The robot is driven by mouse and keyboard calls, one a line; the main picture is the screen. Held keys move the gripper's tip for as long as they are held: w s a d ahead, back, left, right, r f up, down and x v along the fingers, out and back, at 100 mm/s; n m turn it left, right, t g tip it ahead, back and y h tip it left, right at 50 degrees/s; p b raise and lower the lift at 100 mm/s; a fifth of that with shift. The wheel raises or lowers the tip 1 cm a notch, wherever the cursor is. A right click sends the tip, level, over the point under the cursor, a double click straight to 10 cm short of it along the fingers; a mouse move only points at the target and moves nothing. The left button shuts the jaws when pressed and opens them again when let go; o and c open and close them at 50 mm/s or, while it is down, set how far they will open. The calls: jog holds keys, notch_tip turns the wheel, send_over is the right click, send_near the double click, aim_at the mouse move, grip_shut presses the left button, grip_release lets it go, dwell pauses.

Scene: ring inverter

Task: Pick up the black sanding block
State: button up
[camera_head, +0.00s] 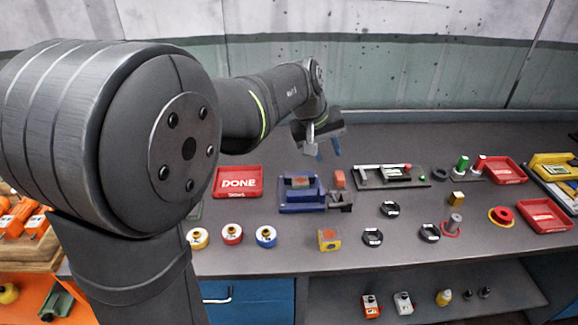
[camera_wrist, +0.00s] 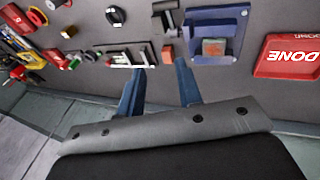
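My gripper (camera_head: 328,150) hangs above the back of the bench, its two blue fingers apart and nothing between them. In the wrist view, my gripper (camera_wrist: 160,68) also shows open and empty. I cannot surely pick out the black sanding block. A dark grey blocky piece (camera_head: 341,203) at the right side of the blue holder may be it. That piece also shows in the wrist view (camera_wrist: 166,17), beyond the fingertips.
The blue holder (camera_head: 302,207) carries a reddish block. A red DONE tray (camera_head: 237,194) is left of it. A long black fixture (camera_head: 391,184) is to the right. Several black rings, coloured round pieces and a yellow block (camera_head: 328,240) stand in front. The wall is close behind.

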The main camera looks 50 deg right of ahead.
aim_at(346, 197)
jog(key=s+d+f+t+y, duration=0.1)
jog(key=s+d+f+t, duration=0.3)
jog(key=s+d+f, duration=0.25)
jog(key=x, duration=1.1)
jog(key=shift+w+a+f, duration=0.2)
jog(key=shift+f, duration=0.25)
jog(key=shift+a+x, duration=0.2)
jog(key=shift+x, duration=2.5)
jog(key=shift+c, duration=0.4)
jog(key=c, duration=0.6)
